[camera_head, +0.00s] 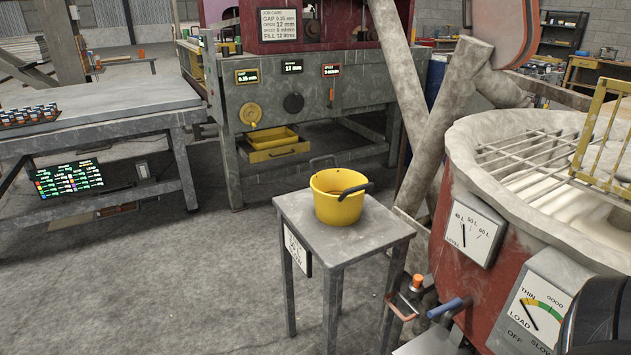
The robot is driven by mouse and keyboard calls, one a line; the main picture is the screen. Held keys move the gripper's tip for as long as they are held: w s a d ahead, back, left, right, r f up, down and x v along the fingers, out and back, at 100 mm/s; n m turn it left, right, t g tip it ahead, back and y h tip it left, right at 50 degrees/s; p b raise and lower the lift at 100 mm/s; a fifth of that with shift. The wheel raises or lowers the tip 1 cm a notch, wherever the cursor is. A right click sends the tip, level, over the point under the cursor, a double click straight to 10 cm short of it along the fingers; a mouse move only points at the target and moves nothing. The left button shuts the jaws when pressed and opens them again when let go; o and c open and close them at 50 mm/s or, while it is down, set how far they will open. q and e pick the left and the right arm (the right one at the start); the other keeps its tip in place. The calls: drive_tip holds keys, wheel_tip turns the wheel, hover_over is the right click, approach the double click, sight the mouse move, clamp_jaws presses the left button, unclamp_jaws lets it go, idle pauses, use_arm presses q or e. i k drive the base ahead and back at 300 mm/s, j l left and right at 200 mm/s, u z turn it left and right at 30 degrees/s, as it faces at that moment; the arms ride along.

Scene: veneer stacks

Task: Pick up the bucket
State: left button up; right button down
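A yellow bucket (338,208) stands upright on a small grey metal stand (375,232) in the middle of the head view. Its dark handle grip (356,190) lies toward the right side of its rim. Some brownish content shows inside, but I cannot tell what it is. Neither of my grippers is in view, and nothing touches the bucket from above.
A large red vat (455,262) with a grid and gauges stands close to the stand's right. A machine (340,85) with a yellow tray (275,145) is behind. A grey workbench (95,112) is at left. The floor (170,280) left of the stand is clear.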

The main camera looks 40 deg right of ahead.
sight(338, 193)
drive_tip(key=i, duration=0.95)
drive_tip(key=i+z, duration=0.1)
drive_tip(key=i, duration=0.8)
drive_tip(key=i+j, duration=0.15)
drive_tip(key=i, duration=0.8)
drive_tip(key=i+z, duration=0.15)
drive_tip(key=z, duration=1.3)
